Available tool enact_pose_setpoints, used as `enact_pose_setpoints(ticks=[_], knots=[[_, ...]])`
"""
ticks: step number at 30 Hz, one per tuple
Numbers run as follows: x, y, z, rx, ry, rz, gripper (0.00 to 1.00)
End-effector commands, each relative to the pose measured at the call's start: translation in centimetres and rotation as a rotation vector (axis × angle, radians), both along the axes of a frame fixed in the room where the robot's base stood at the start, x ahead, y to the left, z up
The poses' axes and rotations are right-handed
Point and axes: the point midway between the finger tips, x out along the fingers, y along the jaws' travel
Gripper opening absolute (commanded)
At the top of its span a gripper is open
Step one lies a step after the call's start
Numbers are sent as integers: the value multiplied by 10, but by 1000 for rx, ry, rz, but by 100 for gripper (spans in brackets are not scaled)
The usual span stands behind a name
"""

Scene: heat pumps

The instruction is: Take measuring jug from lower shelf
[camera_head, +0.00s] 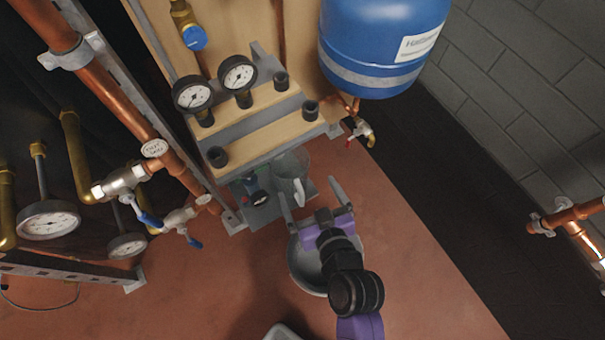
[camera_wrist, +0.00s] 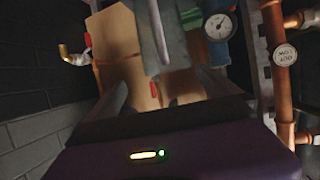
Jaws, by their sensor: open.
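The clear measuring jug (camera_head: 291,167) stands at the right end of the grey lower shelf (camera_head: 262,216), under the gauge rack. Its handle faces out toward my gripper. My gripper (camera_head: 309,193) is open and empty, in front of and a little right of the jug, with its fingers pointing toward the shelf. In the wrist view the jug appears as a grey translucent shape (camera_wrist: 178,45) at the top, beyond and between the open fingers (camera_wrist: 162,90). I see no contact between fingers and jug.
A small gauge (camera_head: 260,198) and other items sit left of the jug on the lower shelf. The wooden rack (camera_head: 262,130) with gauges overhangs it. A grey bowl (camera_head: 300,262) is on the floor below my gripper. A blue tank (camera_head: 375,40) hangs above right. Floor at right is clear.

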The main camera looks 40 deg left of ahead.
Motion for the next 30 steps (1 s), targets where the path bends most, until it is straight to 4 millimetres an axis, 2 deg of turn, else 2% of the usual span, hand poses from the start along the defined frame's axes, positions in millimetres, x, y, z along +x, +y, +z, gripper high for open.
enact_pose_setpoints(ticks=[3,21,30], knots=[[1,17,-5,4,0,29,100],[33,71,-34,4,0,31,100],[36,76,-35,4,0,28,100]])
